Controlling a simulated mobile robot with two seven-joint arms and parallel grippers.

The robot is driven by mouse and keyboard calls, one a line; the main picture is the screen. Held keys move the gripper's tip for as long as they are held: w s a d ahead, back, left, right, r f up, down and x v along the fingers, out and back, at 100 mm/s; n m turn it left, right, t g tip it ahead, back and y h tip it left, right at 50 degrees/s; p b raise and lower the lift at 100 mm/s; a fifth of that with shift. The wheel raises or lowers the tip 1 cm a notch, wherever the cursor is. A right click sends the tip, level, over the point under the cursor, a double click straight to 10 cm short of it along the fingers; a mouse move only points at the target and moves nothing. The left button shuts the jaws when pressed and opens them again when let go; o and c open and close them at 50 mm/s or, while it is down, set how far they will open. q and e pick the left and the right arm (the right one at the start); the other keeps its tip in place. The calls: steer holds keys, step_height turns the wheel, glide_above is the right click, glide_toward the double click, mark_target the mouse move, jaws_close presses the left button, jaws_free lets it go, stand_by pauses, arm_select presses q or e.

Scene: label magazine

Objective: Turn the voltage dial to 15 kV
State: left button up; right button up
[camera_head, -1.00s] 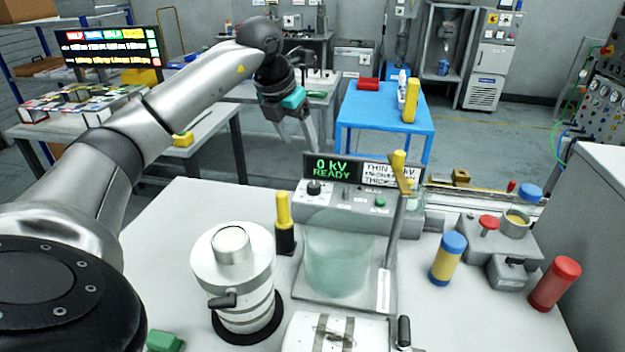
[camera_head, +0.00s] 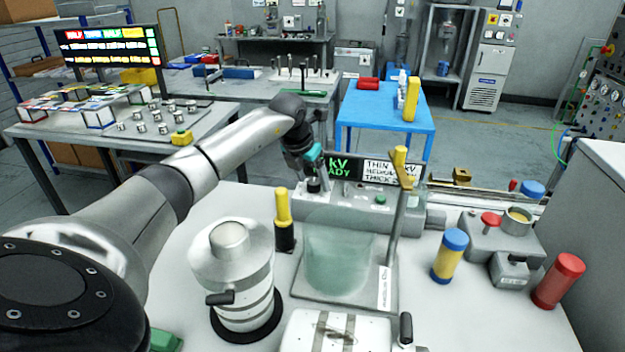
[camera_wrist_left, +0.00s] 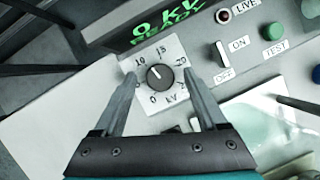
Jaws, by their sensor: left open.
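The voltage dial is a black knob (camera_wrist_left: 160,76) on a white square scale plate (camera_wrist_left: 158,98) marked from 0 up past 20. A pale mark shows on the knob's upper left; its exact reading is hard to tell. The green display (camera_wrist_left: 165,22) reads 0 kV READY; in the head view the display (camera_head: 340,168) is partly hidden by my arm. My left gripper (camera_wrist_left: 162,78) is open, its fingers on either side of the knob with gaps showing. In the head view it (camera_head: 313,172) is at the knob. My right gripper is not in view.
Right of the dial are an OFF/ON switch (camera_wrist_left: 222,56), a green TEST button (camera_wrist_left: 271,32) and a LIVE lamp (camera_wrist_left: 223,15). A clear cup (camera_head: 338,262), a yellow-handled tool (camera_head: 283,208) and a white canister (camera_head: 232,268) stand in front of the panel.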

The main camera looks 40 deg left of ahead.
arm_select(q)
steer(key=shift+f, duration=0.1)
jaws_close()
stand_by(0.7)
